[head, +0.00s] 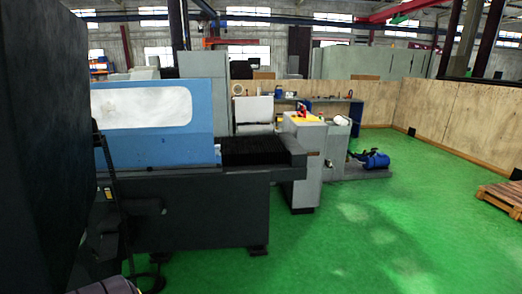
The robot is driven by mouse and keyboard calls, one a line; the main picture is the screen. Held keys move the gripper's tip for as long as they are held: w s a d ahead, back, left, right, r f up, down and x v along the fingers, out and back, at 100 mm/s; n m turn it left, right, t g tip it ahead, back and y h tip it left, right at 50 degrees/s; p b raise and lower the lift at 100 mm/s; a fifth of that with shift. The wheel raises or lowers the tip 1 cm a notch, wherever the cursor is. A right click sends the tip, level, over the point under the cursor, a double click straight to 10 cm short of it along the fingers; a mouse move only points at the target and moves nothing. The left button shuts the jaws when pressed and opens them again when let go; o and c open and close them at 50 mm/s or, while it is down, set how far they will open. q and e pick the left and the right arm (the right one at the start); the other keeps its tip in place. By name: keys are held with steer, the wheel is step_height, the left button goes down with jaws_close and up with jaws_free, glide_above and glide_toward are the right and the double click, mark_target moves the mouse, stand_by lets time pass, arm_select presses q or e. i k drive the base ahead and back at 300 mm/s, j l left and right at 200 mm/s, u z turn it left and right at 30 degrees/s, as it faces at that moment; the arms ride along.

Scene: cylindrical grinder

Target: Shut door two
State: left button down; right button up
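The grinder's blue sliding door (205,125) with a pale window (142,108) stands at the left of the head view, above a dark machine base (215,215). A large dark panel (40,130) fills the left edge, close to me. I cannot tell which of these is door two. A dark, jointed shape that seems to be my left gripper (106,165) is at the lower left, in front of the blue door and beside the dark panel's right edge. Its fingers blend into the dark background, and contact is unclear. My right gripper is out of view.
A dark bed (262,151) extends right from the blue door, next to a grey cabinet (302,165) with a yellow top. A blue motor (376,160) sits behind. A wooden pallet (503,197) is at the right edge. The green floor (380,235) is clear in front.

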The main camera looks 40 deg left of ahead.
mark_target(139, 119)
steer(key=i+u, duration=0.4)
steer(key=i, duration=0.15)
steer(key=i+u, duration=0.4)
steer(key=i, duration=0.2)
steer(key=i+l+u, duration=0.4)
steer(key=i+j, duration=0.1)
